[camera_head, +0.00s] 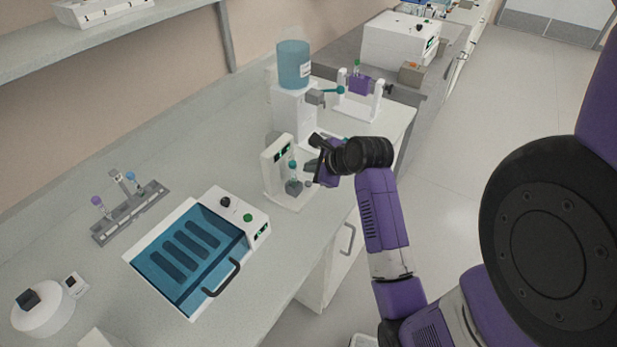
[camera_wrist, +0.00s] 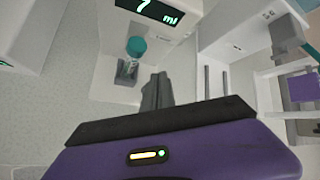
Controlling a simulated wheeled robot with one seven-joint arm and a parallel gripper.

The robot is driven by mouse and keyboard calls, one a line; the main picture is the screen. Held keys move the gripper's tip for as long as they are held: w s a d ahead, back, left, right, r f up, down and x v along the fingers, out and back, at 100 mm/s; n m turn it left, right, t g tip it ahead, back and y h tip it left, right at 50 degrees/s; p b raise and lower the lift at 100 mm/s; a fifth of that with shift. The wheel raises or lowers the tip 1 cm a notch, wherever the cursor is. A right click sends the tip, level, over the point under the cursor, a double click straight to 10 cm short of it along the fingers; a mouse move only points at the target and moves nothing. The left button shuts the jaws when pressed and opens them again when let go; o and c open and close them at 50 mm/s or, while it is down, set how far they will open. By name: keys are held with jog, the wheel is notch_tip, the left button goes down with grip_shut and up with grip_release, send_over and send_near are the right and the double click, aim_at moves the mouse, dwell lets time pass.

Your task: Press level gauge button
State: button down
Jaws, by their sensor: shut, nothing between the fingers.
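The level gauge (camera_head: 276,160) is a white stand with a dark display panel, on the bench in the middle of the head view. A tube with a teal cap (camera_head: 292,165) stands upright in it. In the wrist view, the gauge's display (camera_wrist: 150,10) reads 7 ml, and the teal cap (camera_wrist: 137,46) shows below it. My gripper (camera_head: 316,164) is shut and empty, just right of the gauge. Its closed fingertips (camera_wrist: 157,88) are close to the tube in the wrist view; contact cannot be told. I cannot make out the button clearly; my gripper may hide it.
A dispenser with a blue tank (camera_head: 293,64) stands behind the gauge, with a purple tube holder (camera_head: 360,85) beyond it. In front is a blue-lidded bath (camera_head: 165,262) with a black handle. A tube rack (camera_head: 130,213) is at left. Bare bench lies between them.

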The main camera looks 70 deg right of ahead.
notch_tip(320, 180, up, 2)
jog(key=shift+r+p, duration=0.2)
jog(key=shift+p, duration=0.9)
